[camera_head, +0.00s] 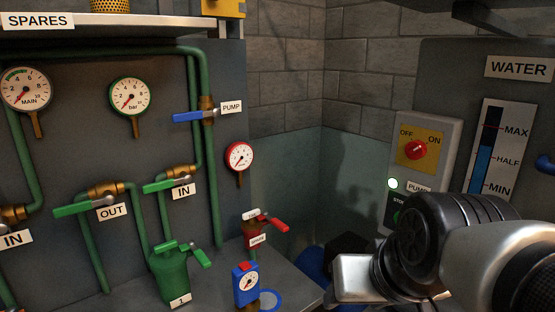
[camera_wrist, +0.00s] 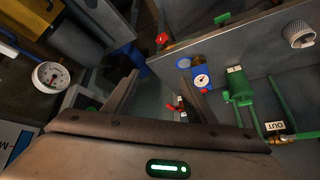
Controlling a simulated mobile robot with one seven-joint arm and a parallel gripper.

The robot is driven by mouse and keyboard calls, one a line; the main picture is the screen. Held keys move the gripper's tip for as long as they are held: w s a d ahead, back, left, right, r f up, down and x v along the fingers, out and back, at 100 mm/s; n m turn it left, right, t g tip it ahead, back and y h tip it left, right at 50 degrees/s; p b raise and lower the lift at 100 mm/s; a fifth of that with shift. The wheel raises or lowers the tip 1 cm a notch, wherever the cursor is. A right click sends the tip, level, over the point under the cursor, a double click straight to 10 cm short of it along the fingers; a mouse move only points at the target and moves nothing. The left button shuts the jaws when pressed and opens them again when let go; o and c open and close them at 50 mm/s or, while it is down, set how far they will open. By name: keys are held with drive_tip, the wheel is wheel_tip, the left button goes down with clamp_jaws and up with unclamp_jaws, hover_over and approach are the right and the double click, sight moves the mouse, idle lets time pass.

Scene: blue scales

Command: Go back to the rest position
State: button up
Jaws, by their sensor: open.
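My gripper (camera_wrist: 158,88) shows in the wrist view with its two dark fingers spread apart and nothing seen between the tips. Beyond it are a small red-handled fitting (camera_wrist: 175,106) and a blue gauge device (camera_wrist: 200,78). My arm fills the lower right of the head view; the fingers cannot be made out there. The blue gauge device (camera_head: 246,284) stands on the bench left of my arm, beside a green canister (camera_head: 172,276) labelled 1. The red-handled fitting (camera_head: 264,224) is behind the device.
Green pipes with valves and white gauges cover the left panel (camera_head: 75,155). A pump switch box (camera_head: 420,150) and a WATER level gauge (camera_head: 502,150) are at right, close behind my arm. The shelf (camera_head: 110,22) overhangs at upper left. Open space lies before the corner wall.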

drive_tip(key=s+d+r+p, duration=0.2)
drive_tip(key=s+r+p, duration=0.1)
drive_tip(key=r+p, duration=1.2)
drive_tip(key=shift+g+h, duration=0.4)
